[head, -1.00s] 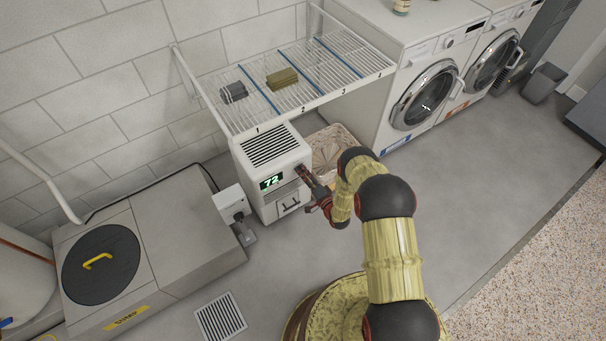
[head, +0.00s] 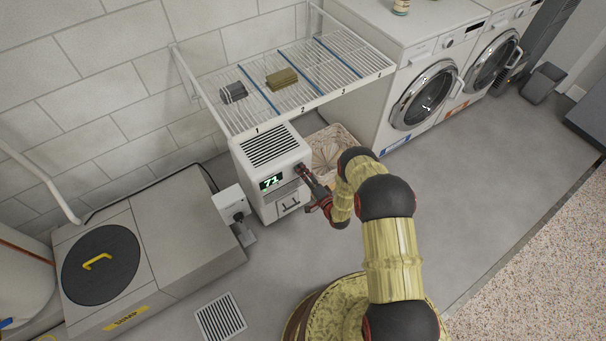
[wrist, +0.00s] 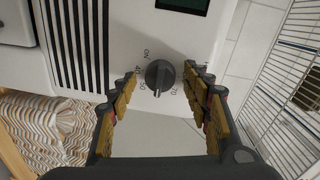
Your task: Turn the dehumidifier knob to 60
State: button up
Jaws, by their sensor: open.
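The dehumidifier (head: 283,160) is a white box with a top grille and a green display (head: 271,182) reading 71. Its dark round knob (wrist: 160,77) shows in the wrist view, with a raised ridge running nearly top to bottom. Printed marks around it include 40, 50 and 70; no 60 is readable. The ridge's lower end lies between 50 and 70; I cannot tell which end is the pointer. My gripper (wrist: 163,82) is open, its fingertips on either side of the knob with visible gaps. In the head view, my gripper (head: 304,174) hides the knob.
A wire shelf (head: 236,122) overhangs the dehumidifier, holding a grey and an olive block. A lined basket (head: 332,150) stands to its right. A grey sump box (head: 160,250) and a small white wall-side unit (head: 232,205) stand left. Washers (head: 425,100) stand right.

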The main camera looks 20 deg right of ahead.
jog(key=v, duration=1.2)
dwell(0.5)
